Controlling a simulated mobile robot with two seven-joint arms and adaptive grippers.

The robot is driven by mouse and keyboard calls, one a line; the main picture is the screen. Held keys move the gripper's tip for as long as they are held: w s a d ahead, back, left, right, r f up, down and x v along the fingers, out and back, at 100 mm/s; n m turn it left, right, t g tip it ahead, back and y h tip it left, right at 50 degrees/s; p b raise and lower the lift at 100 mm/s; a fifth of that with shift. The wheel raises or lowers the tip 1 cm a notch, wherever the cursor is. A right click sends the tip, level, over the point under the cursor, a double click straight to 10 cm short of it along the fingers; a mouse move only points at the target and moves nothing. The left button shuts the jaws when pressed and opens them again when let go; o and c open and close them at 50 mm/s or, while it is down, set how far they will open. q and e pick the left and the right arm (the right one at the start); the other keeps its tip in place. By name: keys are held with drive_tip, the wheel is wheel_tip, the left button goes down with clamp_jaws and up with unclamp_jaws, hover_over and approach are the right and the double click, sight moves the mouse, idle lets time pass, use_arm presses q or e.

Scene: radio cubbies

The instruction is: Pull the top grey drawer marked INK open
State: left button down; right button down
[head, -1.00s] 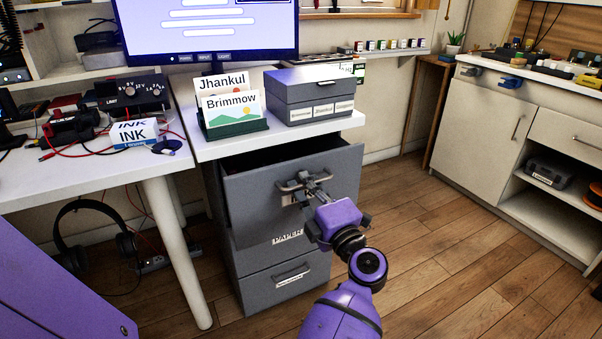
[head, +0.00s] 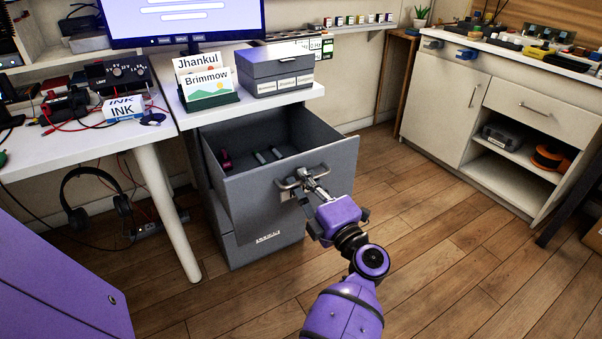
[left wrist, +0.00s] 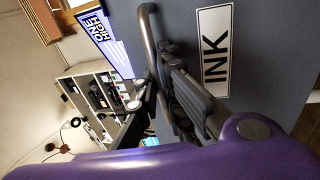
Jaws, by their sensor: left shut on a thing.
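The top grey drawer (head: 260,205) of the cabinet stands pulled well out, with its inside showing. A dark red item and several small grey items lie in it. My left gripper (head: 307,181) is shut on the bar handle (head: 287,184) on the drawer front. In the left wrist view the gripper (left wrist: 185,95) is at the handle (left wrist: 150,40), beside the INK label (left wrist: 215,58). In the head view the gripper hides that label. My right gripper is not in view.
A lower drawer front with a label (head: 268,237) sits below. On top of the cabinet stand a card holder (head: 210,102) and a grey box (head: 278,70). The wooden floor (head: 440,220) to the right is clear. A white cabinet (head: 445,100) stands farther right.

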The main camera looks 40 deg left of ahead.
use_arm(q)
drive_tip(key=shift+v, duration=0.95)
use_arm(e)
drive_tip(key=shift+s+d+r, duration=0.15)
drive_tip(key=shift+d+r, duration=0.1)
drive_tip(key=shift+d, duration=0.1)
use_arm(q)
drive_tip(key=shift+r, duration=0.2)
drive_tip(key=c, duration=2.2)
unclamp_jaws()
drive_tip(key=shift+d, duration=0.1)
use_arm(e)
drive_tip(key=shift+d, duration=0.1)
use_arm(q)
drive_tip(key=v, duration=1.2)
